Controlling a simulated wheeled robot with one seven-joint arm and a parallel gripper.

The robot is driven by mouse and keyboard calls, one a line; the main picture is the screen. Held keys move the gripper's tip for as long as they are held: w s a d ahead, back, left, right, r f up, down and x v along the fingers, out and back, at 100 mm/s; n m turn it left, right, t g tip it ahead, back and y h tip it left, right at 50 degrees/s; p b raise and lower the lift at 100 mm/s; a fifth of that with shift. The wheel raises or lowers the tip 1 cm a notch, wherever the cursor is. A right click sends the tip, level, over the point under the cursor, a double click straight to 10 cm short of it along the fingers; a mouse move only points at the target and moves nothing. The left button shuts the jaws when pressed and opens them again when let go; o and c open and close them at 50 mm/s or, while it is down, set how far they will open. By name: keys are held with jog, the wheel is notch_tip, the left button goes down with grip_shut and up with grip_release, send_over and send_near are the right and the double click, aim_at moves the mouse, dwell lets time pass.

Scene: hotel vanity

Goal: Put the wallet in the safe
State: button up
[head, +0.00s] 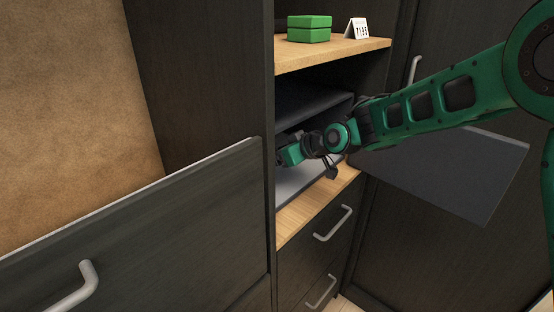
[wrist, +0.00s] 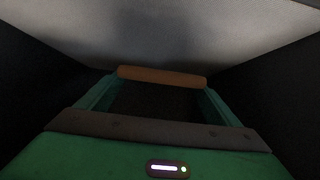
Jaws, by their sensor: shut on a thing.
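The safe (head: 312,104) is a dark grey box in the cabinet niche below the wooden shelf. Its flat dark door (head: 452,172) stands open to the right. My gripper (head: 288,156) is at the safe's opening, its front end reaching inside and partly hidden by the cabinet's edge. In the wrist view, the green fingers stand apart, one at each end of a brown bar-like thing, which I take to be the wallet (wrist: 162,76). The wallet is held above the safe's light grey floor (wrist: 240,40). In the head view the wallet cannot be made out.
A green box (head: 309,29) and a white number card (head: 357,29) stand on the wooden shelf (head: 335,52) above the safe. Below the safe is a wooden ledge (head: 312,215) over drawers with metal handles. A dark panel with a handle (head: 130,235) fills the lower left.

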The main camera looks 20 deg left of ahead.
jog(key=o, duration=0.9)
jog(key=shift+o, duration=0.2)
jog(key=v, duration=1)
jog(key=s+d+f+m+h, duration=0.15)
jog(key=d+m+h, duration=0.25)
jog(key=d, duration=1.5)
jog(key=s+d+f+m+h, duration=0.15)
jog(key=d+m+h, duration=0.3)
jog(key=d, duration=1.45)
jog(key=s+d+f+m+g+h, duration=0.2)
jog(key=s+d+m, duration=0.4)
jog(key=s+d, duration=0.9)
jog(key=s+d+f+m+g, duration=0.1)
jog(key=s+d+m, duration=0.4)
jog(key=s, duration=1.1)
jog(key=shift+d+f+g, duration=0.15)
jog(key=shift+f+g, duration=0.1)
jog(key=shift+g, duration=0.55)
